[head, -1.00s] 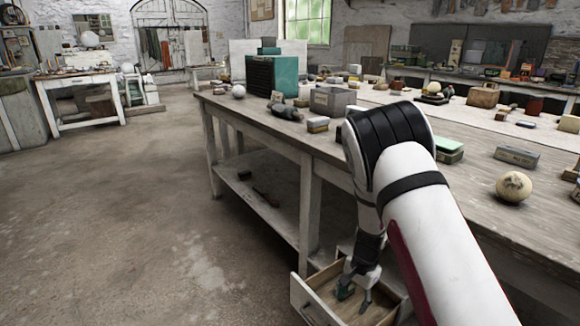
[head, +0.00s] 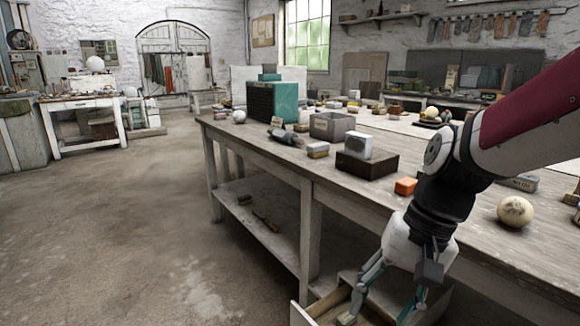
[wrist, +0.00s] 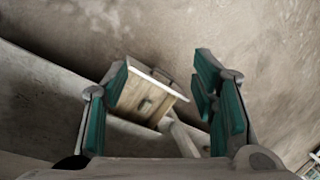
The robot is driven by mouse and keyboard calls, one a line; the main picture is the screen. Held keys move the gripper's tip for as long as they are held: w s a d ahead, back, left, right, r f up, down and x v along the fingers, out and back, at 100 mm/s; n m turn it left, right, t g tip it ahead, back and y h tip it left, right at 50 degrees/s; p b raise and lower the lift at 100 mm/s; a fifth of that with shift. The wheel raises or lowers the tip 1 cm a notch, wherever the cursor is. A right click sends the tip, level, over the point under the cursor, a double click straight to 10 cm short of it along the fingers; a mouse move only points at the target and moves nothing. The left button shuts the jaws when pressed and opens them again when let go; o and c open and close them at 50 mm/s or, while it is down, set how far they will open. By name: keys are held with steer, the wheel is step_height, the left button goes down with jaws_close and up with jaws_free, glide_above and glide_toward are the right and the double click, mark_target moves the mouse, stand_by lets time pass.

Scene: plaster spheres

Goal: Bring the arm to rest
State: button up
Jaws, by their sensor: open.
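My gripper (head: 378,312) hangs low at the front of the long workbench (head: 270,147), with its two teal-and-grey fingers spread wide. In the wrist view nothing is between its fingertips (wrist: 160,80). It is over a pulled-out wooden drawer (head: 302,316), apart from it in the wrist view. The drawer also shows in the wrist view (wrist: 165,91), with a small darker patch inside that I cannot make out. My arm comes in from the right and bends down past the bench edge.
A teal cabinet (head: 273,102) stands farther back. The floor at left is clear.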

steer(key=s+d+r+n+h, duration=0.2)
steer(key=s, duration=0.8)
steer(key=s+d+r+n+h, duration=0.1)
steer(key=s+d+r, duration=0.15)
steer(key=s, duration=0.85)
step_height(320, 180, up, 27)
steer(key=t+p, duration=0.4)
steer(key=p, duration=2.2)
steer(key=shift+w+d+f, duration=0.2)
steer(key=shift+w+d, duration=0.1)
steer(key=shift+d, duration=0.1)
steer(key=shift+c, duration=0.6)
